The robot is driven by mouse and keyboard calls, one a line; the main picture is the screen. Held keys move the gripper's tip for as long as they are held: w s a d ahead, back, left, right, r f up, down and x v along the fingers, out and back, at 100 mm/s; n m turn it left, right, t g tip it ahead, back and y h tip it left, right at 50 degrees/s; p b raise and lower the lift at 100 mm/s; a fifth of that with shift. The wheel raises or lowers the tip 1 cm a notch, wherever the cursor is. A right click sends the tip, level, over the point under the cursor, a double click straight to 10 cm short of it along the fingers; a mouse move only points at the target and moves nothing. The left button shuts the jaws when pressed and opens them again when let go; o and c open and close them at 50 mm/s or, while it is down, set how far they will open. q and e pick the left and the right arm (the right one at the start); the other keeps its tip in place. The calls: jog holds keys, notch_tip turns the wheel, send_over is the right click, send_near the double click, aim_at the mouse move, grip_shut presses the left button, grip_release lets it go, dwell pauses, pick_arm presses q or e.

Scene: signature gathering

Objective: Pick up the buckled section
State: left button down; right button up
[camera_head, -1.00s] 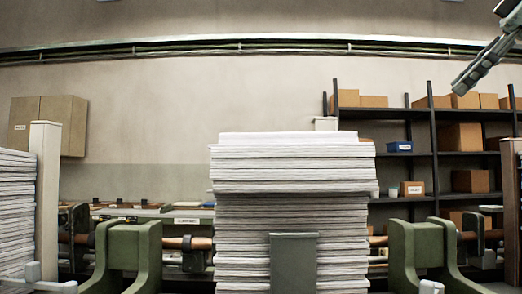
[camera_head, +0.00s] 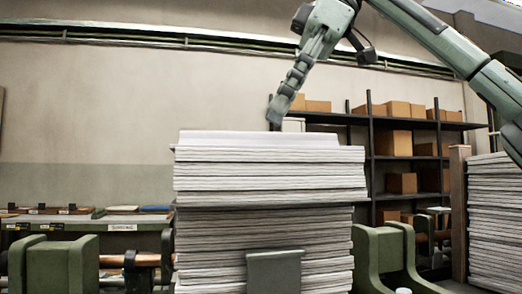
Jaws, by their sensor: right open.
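A tall stack of white paper sections (camera_head: 265,230) stands in the middle of the view. Its upper sections (camera_head: 270,172) are shifted and stick out to the right over the lower ones. The top section (camera_head: 258,138) is narrower in view, with its left end raised a little at the top edge; I cannot tell for sure that it is the buckled one. My right gripper (camera_head: 275,113) reaches in from the upper right, pointing down and left. It is open and empty, just above the top of the stack, apparently apart from it. My left gripper is out of view.
A green metal plate (camera_head: 274,272) stands against the stack's front. Green machine brackets (camera_head: 68,265) flank it on both sides. Shelves with boxes (camera_head: 395,143) stand behind.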

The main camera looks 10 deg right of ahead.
jog(key=x, duration=0.4)
jog(key=shift+a+f, duration=0.25)
jog(key=shift+f, duration=0.1)
grip_shut()
